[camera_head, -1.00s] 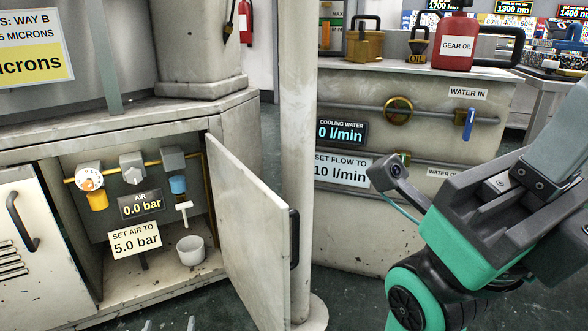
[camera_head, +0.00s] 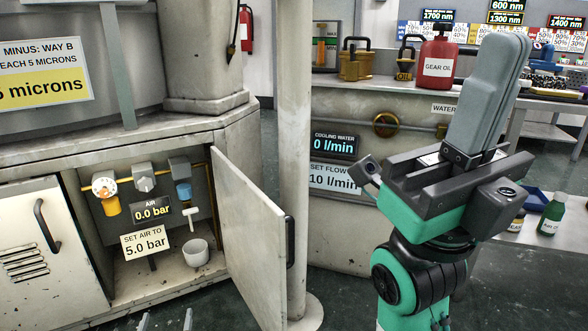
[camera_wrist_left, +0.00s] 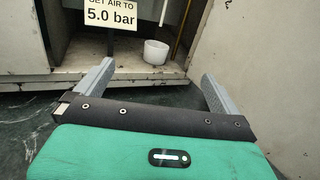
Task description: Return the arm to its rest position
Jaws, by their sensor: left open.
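My left gripper (camera_head: 166,320) shows only as two grey fingertips at the bottom edge of the head view, apart, with nothing between them. In the left wrist view my left gripper (camera_wrist_left: 157,72) is open and empty, in front of the open cabinet. My right gripper (camera_head: 490,95) stands raised at the right of the head view, its grey fingers pointing up on a green and black wrist. The fingers overlap from this side, so their gap cannot be judged. Nothing held shows at their tips.
A cabinet door (camera_head: 250,235) stands open beside a pale post (camera_head: 295,150). Inside are an air display (camera_head: 152,210), valves and a white cup (camera_head: 195,252). A red gear oil can (camera_head: 438,65) stands on the bench behind my right arm.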

